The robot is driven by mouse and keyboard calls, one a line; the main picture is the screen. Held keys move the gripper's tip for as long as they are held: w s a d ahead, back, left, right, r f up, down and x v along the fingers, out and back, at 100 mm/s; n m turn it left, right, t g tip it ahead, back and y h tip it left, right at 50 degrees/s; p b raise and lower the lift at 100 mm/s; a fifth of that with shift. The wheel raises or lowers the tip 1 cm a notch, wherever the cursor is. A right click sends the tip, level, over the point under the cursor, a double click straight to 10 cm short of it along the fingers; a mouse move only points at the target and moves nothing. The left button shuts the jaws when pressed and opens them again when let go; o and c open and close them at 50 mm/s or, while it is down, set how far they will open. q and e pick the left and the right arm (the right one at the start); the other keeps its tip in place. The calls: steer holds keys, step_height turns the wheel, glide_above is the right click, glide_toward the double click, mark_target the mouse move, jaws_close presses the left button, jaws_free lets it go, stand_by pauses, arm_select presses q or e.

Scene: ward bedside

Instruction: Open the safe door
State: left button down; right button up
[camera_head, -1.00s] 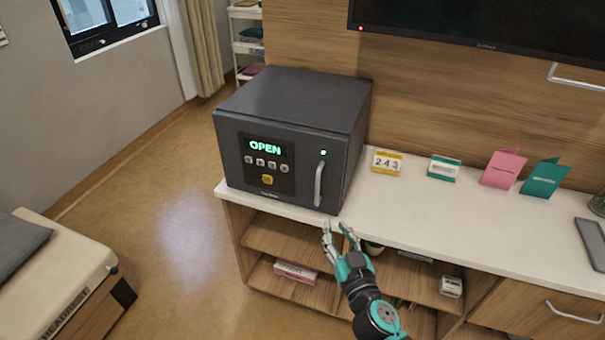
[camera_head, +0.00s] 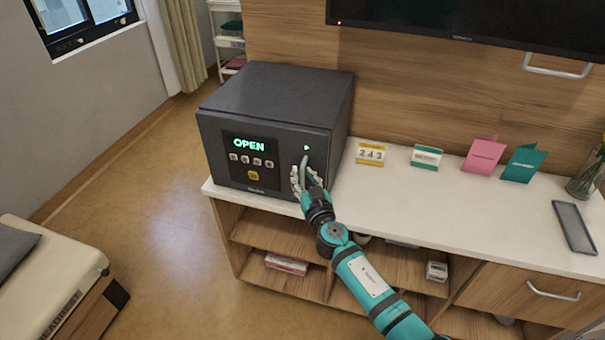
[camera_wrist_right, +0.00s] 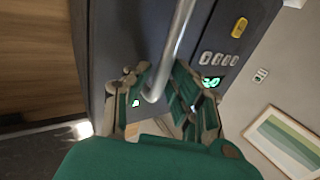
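The dark grey safe (camera_head: 275,92) stands on the white counter, its door (camera_head: 216,150) flush with the body. Its display (camera_head: 249,143) reads OPEN in green, and a green light shows above the handle. My right gripper (camera_head: 305,178) is at the door handle (camera_head: 304,162) and hides its lower part. In the right wrist view the metal handle (camera_wrist_right: 176,45) passes between the fingers of my right gripper (camera_wrist_right: 158,78). The fingers are spread on both sides of it, with visible gaps. My left gripper is not in view.
The white counter (camera_head: 400,207) has a yellow number card (camera_head: 371,153), a teal-and-white box (camera_head: 426,157), pink and teal folded cards, a glass vase and a grey tablet (camera_head: 574,227) to the right. Open shelves lie below. A bed corner is at lower left. The floor before the safe is clear.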

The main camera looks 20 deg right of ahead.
steer(key=shift+w, duration=0.5)
jaws_close()
